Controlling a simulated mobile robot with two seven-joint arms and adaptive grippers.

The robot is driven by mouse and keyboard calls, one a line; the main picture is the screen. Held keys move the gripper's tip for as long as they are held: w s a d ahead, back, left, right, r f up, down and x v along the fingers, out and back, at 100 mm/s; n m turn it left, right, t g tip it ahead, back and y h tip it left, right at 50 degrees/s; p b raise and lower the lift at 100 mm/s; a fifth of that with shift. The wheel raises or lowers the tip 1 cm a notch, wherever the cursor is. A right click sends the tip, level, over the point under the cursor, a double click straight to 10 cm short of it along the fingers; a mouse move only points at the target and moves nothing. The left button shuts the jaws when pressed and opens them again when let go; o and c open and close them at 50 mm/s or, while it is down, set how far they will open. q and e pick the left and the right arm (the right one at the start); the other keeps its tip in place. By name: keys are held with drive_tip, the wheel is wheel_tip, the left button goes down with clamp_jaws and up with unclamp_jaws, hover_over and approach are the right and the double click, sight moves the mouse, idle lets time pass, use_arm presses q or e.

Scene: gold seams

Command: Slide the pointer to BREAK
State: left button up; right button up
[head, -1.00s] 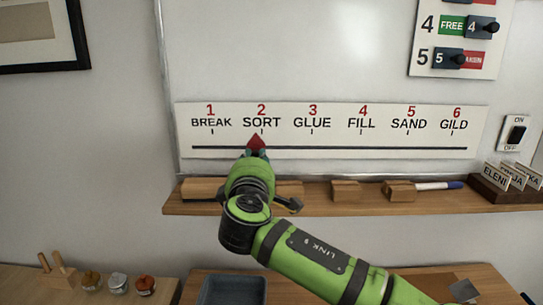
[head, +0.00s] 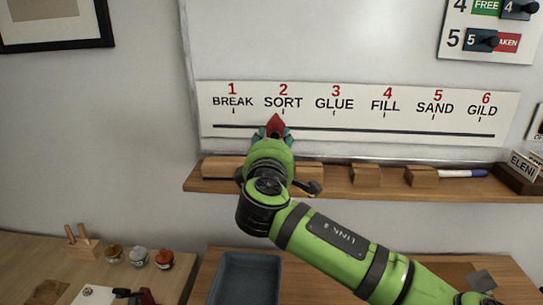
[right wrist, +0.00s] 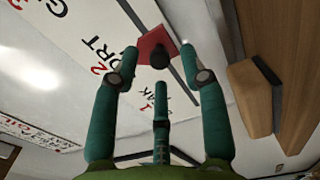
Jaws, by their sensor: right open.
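The red pointer (head: 275,123) sits on the dark slide line of the white strip (head: 350,142), just left of the tick under SORT. The BREAK label (head: 233,102) is to its left. My right gripper (head: 274,133) reaches up to the pointer from below. In the right wrist view, the open teal fingers of my right gripper (right wrist: 160,60) stand on either side of the pointer's dark knob (right wrist: 160,60), with a third finger below. Visible gaps separate the fingers from the knob; depth contact is hard to tell. My left gripper is not in view.
A wooden ledge (head: 335,177) runs below the strip and holds wooden blocks (head: 366,175) and a marker (head: 463,173). A board of FREE/TAKEN sliders (head: 505,50) hangs at upper right. A grey tray (head: 245,277) and small jars (head: 138,256) are lower down.

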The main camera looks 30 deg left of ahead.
drive_tip(key=v, duration=1.1)
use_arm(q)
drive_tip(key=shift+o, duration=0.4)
use_arm(e)
drive_tip(key=shift+w+d, duration=0.1)
drive_tip(key=shift+d, duration=0.05)
